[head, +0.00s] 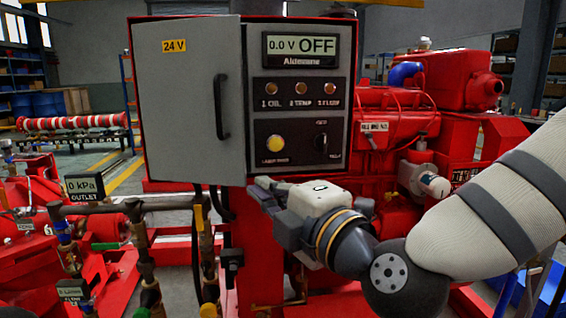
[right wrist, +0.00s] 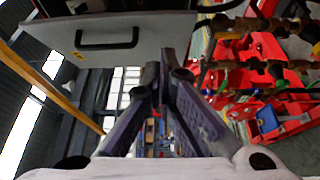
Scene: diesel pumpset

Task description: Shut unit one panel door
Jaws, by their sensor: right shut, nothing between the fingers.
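The unit one panel door (head: 185,110) is a grey door with a 24 V label and a black handle (head: 222,106) near its right edge. It stands ajar, its right edge swung out from the control panel (head: 300,185). The door also shows at the top of the right wrist view (right wrist: 150,38), handle included. My right gripper (head: 262,184) is shut and empty, just below the panel and close to the door's lower right corner. Whether it touches the door I cannot tell. Its fingers also show in the right wrist view (right wrist: 165,72). My left gripper is not in view.
The panel carries a display (head: 307,47) reading 0.0 V OFF, several indicators and a black switch (head: 321,143). Brass valves and pipes (head: 140,225) stand below left. Red pump machinery (head: 400,120) fills the right behind my right arm.

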